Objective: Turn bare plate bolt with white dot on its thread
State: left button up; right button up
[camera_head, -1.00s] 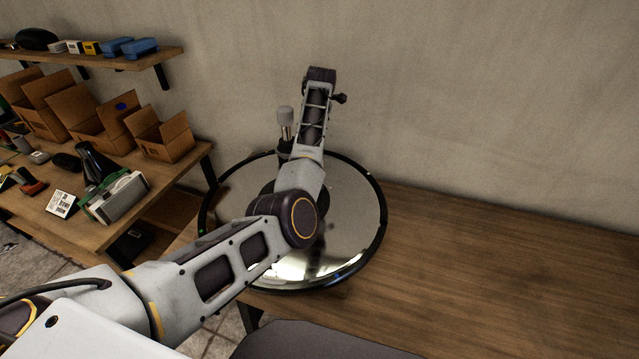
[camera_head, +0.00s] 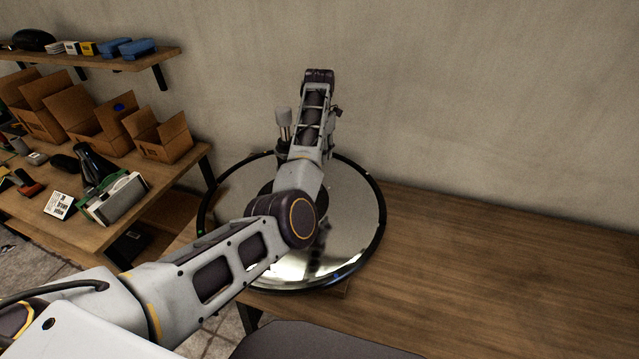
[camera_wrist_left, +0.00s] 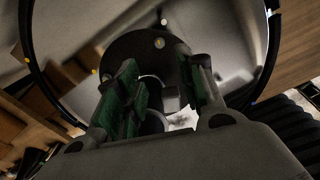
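A round, shiny mirror-like plate (camera_head: 362,225) with a black rim lies on the table in the head view. A dark disc (camera_head: 264,189) at its middle is partly behind my left arm. The wrist view shows the dark disc (camera_wrist_left: 130,46) with a pale dot (camera_wrist_left: 159,43) on it; I cannot tell whether this is a bolt. Another small white spot (camera_wrist_left: 163,21) shows above. My left gripper (camera_wrist_left: 157,62) has green-padded fingers apart, in front of the disc. A grey rounded part (camera_wrist_left: 170,98) shows between them; contact is unclear. My right gripper is out of view.
The wooden table (camera_head: 500,270) is clear to the right. A shelf (camera_head: 150,195) with open boxes and tools stands at left. A dark cushion-like surface (camera_head: 320,340) lies in front.

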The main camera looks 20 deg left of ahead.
aim_at(320, 187)
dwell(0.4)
pick_arm(q)
jog(key=shift+f, duration=6.9)
jog(key=shift+c, duration=0.2)
grip_shut()
